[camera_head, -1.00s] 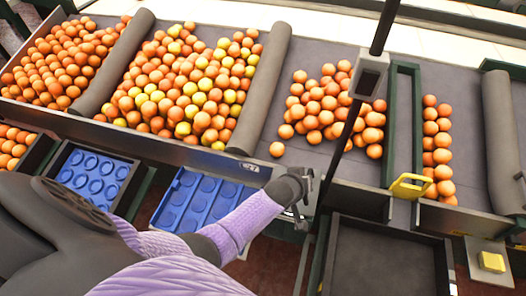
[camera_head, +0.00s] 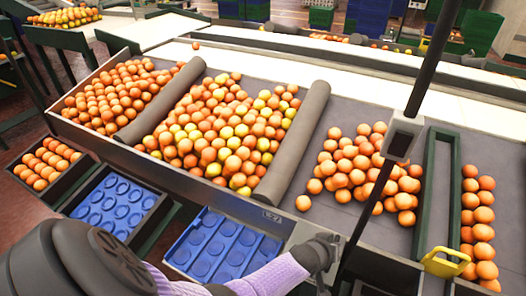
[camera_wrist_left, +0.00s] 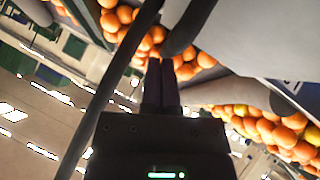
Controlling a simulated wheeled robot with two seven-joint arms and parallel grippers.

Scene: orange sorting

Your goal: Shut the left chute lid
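My left gripper (camera_head: 328,262) is at the front edge of the sorting table, by a light grey plate (camera_head: 303,236). I cannot tell whether it touches the plate. In the left wrist view, the two dark fingers (camera_wrist_left: 161,84) lie close together with nothing visible between them. A yellow handle (camera_head: 446,262) stands at the front end of the green-framed divider (camera_head: 436,190), to the right of my left gripper. I cannot make out for certain which part is the left chute lid or how it stands. My right gripper is not in view.
Oranges lie in lanes between grey rollers (camera_head: 294,140). A dark pole (camera_head: 425,85) rises just right of my left gripper. Blue trays (camera_head: 222,245) sit in front of the table.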

